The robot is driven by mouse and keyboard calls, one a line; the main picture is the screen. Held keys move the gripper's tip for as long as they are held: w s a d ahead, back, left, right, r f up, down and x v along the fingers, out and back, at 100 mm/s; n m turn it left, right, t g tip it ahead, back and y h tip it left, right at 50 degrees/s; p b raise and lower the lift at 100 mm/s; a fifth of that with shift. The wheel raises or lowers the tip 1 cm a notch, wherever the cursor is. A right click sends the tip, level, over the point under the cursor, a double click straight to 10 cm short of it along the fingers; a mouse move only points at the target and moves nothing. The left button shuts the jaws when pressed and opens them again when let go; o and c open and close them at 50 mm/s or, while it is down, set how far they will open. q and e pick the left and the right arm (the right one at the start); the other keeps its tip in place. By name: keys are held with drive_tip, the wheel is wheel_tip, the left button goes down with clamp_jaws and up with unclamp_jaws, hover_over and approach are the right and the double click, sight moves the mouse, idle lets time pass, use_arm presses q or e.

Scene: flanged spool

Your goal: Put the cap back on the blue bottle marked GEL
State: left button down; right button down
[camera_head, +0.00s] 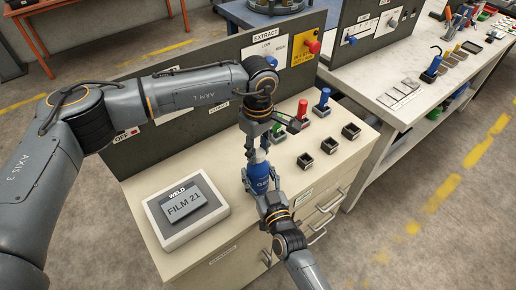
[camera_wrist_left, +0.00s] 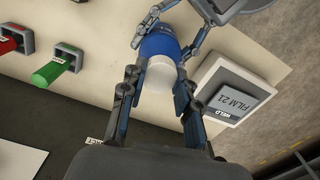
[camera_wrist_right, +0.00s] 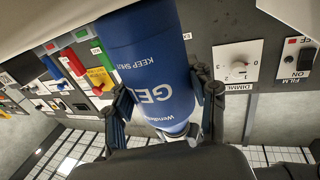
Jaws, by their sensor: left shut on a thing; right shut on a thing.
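The blue bottle marked GEL (camera_head: 259,180) is held upright above the front part of the bench. My right gripper (camera_wrist_right: 160,85) is shut around its body, and its label reads upside down in the right wrist view. My left gripper (camera_head: 257,158) is above the bottle, pointing down. It is shut on the white cap (camera_wrist_left: 160,76), which shows between its fingers in the left wrist view, with the blue bottle (camera_wrist_left: 157,46) just beyond. The cap lines up closely with the bottle's top. I cannot tell whether they touch, as the fingers hide the joint.
A display box reading FILM 21 (camera_head: 165,239) stands left of the bottle. Red (camera_head: 302,111), blue (camera_head: 322,100) and green (camera_head: 277,131) pieces stand in holders at the back right. Empty square holders (camera_head: 328,146) are right of my grippers. A dark control panel (camera_head: 180,145) runs along the back.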

use_arm(q)
drive_tip(key=c, duration=1)
unclamp_jaws()
drive_tip(key=shift+r, duration=2.3)
